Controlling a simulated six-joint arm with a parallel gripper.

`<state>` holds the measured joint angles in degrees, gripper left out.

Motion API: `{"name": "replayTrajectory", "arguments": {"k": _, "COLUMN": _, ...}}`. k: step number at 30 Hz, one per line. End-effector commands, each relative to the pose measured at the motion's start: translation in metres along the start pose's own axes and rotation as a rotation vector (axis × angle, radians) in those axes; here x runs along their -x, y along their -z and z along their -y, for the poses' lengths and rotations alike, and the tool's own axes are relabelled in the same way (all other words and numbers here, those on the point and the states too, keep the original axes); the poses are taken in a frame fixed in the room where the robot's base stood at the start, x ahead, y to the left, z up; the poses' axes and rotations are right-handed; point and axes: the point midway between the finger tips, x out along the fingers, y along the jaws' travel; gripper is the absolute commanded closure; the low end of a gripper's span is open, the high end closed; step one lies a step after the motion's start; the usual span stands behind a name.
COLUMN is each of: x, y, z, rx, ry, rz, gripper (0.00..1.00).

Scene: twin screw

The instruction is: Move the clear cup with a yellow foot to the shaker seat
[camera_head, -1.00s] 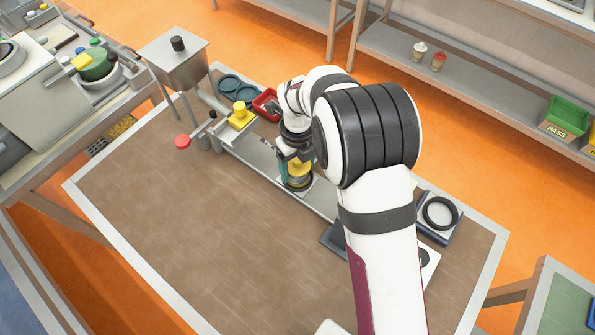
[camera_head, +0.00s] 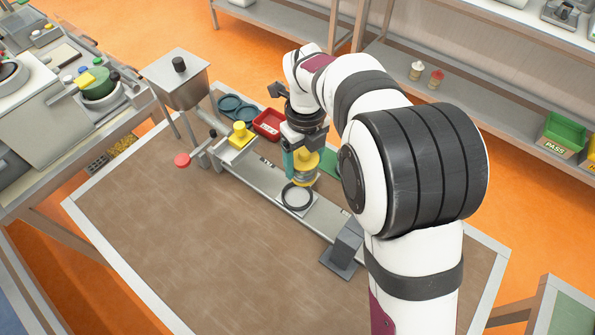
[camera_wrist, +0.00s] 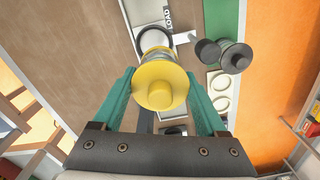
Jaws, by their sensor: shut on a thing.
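The clear cup with a yellow foot (camera_head: 306,163) is held in my gripper (camera_head: 302,158), above the rail. In the wrist view its yellow foot (camera_wrist: 160,84) faces the camera between the two teal fingers, and its clear body is mostly hidden behind the foot. My gripper (camera_wrist: 163,98) is shut on it. A black ring seat (camera_head: 297,196) on a pale plate lies just below the cup and looks empty. It also shows in the wrist view (camera_wrist: 143,36), beside a LOAD label. I cannot tell which place is the shaker seat.
A grey angled block (camera_head: 343,250) stands on the rail to the lower right. A dark-capped cup (camera_wrist: 236,58) stands near the green strip. The brown tabletop in front is clear.

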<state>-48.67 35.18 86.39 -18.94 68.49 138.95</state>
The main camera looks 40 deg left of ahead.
Motion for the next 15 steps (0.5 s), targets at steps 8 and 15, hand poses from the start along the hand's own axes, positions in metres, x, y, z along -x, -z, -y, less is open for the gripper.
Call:
{"name": "replayTrajectory", "arguments": {"k": 8, "x": -0.001, "y": 0.075, "z": 0.098, "rx": -0.137, "ry": 0.000, "rz": -0.002, "gripper": 0.82}}
{"name": "replayTrajectory", "arguments": {"k": 15, "x": -0.006, "y": 0.194, "z": 0.178, "rx": -0.298, "ry": -0.001, "rz": -0.001, "gripper": 0.82}}
